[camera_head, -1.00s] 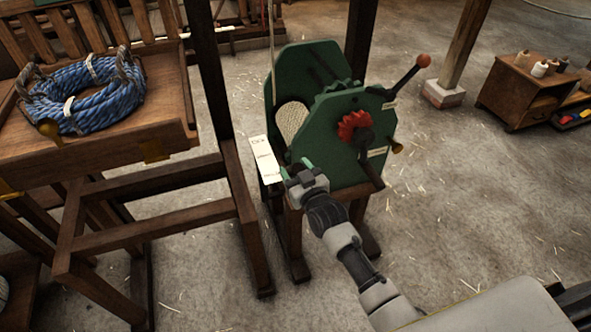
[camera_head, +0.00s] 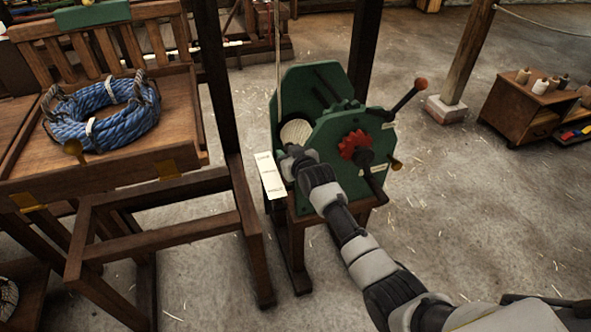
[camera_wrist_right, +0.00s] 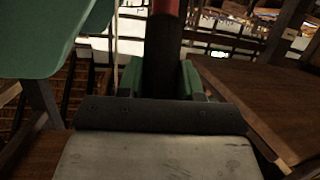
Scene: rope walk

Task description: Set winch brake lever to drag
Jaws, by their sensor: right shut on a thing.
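The green winch (camera_head: 345,130) stands on a wooden stand, with a red gear (camera_head: 355,145) on its front. My right gripper (camera_head: 287,156) is at the winch's left side, above a white label strip (camera_head: 272,178) whose words are too small to read. In the right wrist view, the green fingertips of my right gripper (camera_wrist_right: 159,80) are shut on a dark upright lever (camera_wrist_right: 163,55) with a red upper part. The gripper hides this lever in the head view. My left gripper is not in view.
A wooden bench (camera_head: 180,135) with a coil of blue rope (camera_head: 105,115) stands at the left. A dark post (camera_head: 215,80) rises between bench and winch. A small cabinet (camera_head: 520,105) stands at the right. The floor in front of the winch is clear.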

